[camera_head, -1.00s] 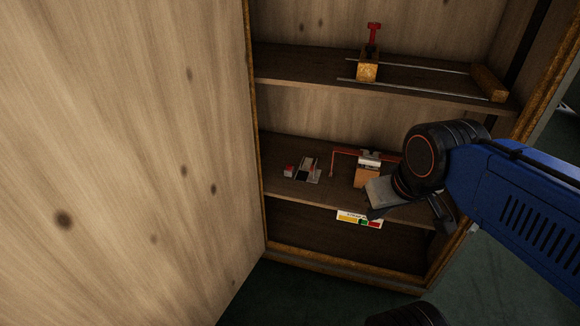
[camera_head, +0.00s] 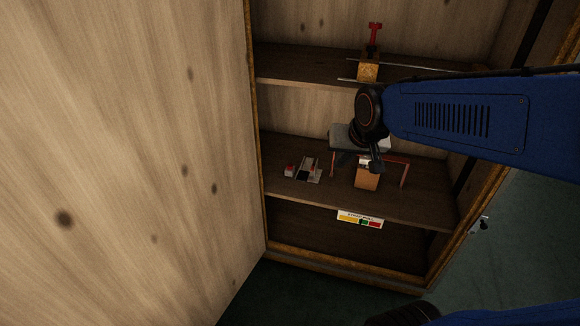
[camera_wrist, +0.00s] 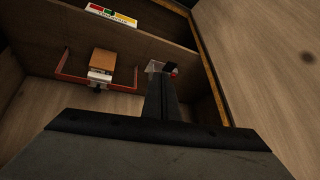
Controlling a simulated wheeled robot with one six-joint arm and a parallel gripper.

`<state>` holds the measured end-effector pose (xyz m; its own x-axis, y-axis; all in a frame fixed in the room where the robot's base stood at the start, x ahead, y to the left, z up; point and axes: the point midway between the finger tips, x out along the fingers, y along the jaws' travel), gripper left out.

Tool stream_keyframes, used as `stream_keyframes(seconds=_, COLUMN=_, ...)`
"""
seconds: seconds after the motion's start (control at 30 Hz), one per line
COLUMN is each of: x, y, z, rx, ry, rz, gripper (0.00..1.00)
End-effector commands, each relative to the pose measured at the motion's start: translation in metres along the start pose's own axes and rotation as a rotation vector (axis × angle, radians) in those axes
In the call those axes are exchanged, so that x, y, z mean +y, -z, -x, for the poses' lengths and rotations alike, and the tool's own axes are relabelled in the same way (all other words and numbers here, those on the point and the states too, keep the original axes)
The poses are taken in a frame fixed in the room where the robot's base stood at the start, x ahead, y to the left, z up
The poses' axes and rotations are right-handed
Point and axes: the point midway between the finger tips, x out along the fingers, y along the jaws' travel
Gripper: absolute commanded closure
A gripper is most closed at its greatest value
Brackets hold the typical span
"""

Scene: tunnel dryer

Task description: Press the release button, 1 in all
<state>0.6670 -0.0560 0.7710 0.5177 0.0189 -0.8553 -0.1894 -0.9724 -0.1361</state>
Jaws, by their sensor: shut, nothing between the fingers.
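A small box with a red top (camera_head: 290,171), which looks like the button, sits at the left of the middle shelf in the head view. Beside it is a grey and black device with a red part (camera_head: 308,171). I cannot tell for sure which red part is the release button. My gripper (camera_head: 337,163) is over the shelf, to the right of and above these. In the wrist view my gripper (camera_wrist: 161,80) shows its shut, empty fingers, with a small red piece (camera_wrist: 171,69) just beyond their tips. The fingers hide part of the device there; contact cannot be told.
A wooden block (camera_head: 367,179) with a red bar frame (camera_head: 404,173) stands to the right on the same shelf. A coloured label (camera_head: 360,219) is on the shelf's front edge. The upper shelf (camera_head: 300,68) holds a red-handled clamp (camera_head: 374,38). A large wooden panel (camera_head: 120,160) bounds the left.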

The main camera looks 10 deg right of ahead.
Motion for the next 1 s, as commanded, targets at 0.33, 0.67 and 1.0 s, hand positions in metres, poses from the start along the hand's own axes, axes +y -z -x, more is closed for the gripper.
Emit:
stream_keyframes(seconds=0.33, x=-0.026, y=0.064, z=-0.060, rx=0.054, ry=0.029, rz=-0.117, gripper=1.00)
stream_keyframes(seconds=0.67, x=-0.050, y=0.115, z=-0.125, rx=0.105, ry=0.064, rz=-0.230, gripper=1.00)
stream_keyframes(seconds=1.0, x=-0.075, y=0.158, z=-0.200, rx=0.155, ry=0.108, rz=-0.346, gripper=1.00)
